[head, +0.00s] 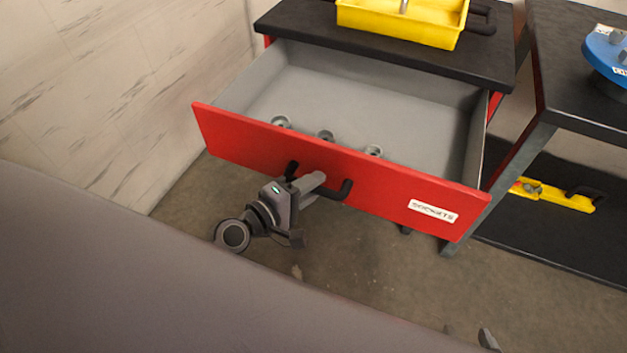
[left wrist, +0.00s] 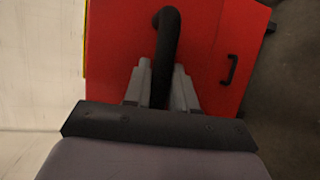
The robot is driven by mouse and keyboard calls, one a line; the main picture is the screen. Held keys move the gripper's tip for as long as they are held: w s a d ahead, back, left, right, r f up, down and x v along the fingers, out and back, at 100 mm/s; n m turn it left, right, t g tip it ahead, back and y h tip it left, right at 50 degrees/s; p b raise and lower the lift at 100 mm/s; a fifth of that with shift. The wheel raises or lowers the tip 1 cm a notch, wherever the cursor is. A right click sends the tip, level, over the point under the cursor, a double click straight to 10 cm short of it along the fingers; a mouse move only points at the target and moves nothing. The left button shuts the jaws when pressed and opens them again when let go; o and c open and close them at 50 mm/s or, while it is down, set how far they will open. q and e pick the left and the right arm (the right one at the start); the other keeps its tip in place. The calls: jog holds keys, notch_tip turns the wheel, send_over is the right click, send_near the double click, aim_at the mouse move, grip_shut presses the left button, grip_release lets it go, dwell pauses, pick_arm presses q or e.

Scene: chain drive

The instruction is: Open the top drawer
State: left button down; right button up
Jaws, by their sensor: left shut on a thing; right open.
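The top drawer (head: 440,205) of the red cabinet is pulled well out, its grey inside open to view. Its red front has a white label reading SOCKETS. My left gripper (head: 318,184) is shut on the black drawer handle (head: 346,190). In the left wrist view, the handle (left wrist: 167,40) runs between the two grey fingers of the left gripper (left wrist: 162,88). Part of the handle is hidden behind the gripper in the head view. Only the tips of my right gripper (head: 486,340) show at the bottom edge; it is open and apart from the drawer.
Three small metal sockets (head: 325,136) lie in the drawer. A yellow tray (head: 400,26) stands on the black cabinet top (head: 300,22). A second bench (head: 565,85) with a blue round object (head: 603,58) is at right, a yellow level (head: 560,195) on its lower shelf. A pale wall is at left.

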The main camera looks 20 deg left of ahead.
dwell(0.3)
pick_arm(q)
jog(key=c, duration=1)
grip_release()
jog(key=shift+s, duration=0.1)
jog(key=shift+b+v, duration=0.3)
jog(key=shift+v, duration=3.25)
